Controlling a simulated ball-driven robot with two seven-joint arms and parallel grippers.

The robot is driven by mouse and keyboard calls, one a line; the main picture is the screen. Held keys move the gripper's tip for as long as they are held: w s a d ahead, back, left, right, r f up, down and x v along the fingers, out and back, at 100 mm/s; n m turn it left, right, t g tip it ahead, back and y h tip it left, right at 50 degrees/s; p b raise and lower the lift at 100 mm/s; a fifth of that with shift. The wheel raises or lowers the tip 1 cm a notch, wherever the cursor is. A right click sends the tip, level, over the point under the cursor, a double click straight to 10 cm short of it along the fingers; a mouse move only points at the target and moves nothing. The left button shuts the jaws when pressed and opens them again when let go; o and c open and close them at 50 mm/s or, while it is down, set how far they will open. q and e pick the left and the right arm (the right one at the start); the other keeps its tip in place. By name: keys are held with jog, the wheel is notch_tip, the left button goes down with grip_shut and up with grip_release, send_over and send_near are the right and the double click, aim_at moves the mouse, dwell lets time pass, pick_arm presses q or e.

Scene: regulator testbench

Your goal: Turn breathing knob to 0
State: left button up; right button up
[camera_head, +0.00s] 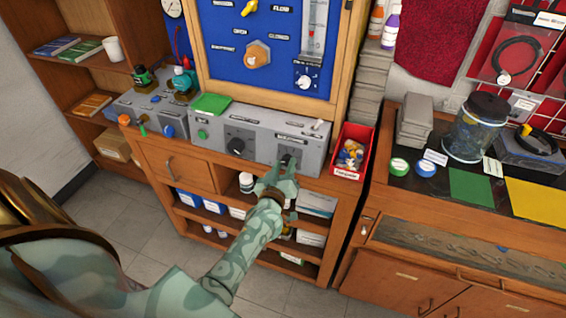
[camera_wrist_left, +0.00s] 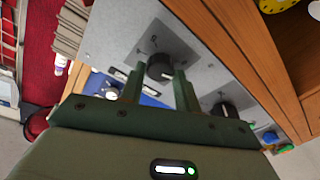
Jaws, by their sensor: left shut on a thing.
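A black knob (camera_head: 289,158) sits on the right half of the front of a long grey box (camera_head: 262,147). The lettering around it is too small to read. My left gripper (camera_head: 281,170) is at this knob, with its fingers pointing at the panel. In the left wrist view the knob (camera_wrist_left: 160,67) sits between the two green fingers, which are shut on it. Its pointer setting cannot be read clearly. A second black knob (camera_head: 237,146) is on the same box to the left, free of the gripper; it also shows in the left wrist view (camera_wrist_left: 223,109). My right gripper is out of view.
A red bin (camera_head: 352,150) of small parts stands just right of the grey box. A green pad (camera_head: 212,104) lies on top of the box. A blue panel (camera_head: 268,40) rises behind. Shelves with bottles and boxes (camera_head: 318,203) lie below.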

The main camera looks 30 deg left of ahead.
pick_arm(q)
jog(key=shift+n+g+y+p, duration=0.35)
jog(key=shift+n+p, duration=0.7)
jog(key=shift+n, duration=1.15)
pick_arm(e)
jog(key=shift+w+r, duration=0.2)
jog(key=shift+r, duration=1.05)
pick_arm(q)
jog(key=o, duration=1)
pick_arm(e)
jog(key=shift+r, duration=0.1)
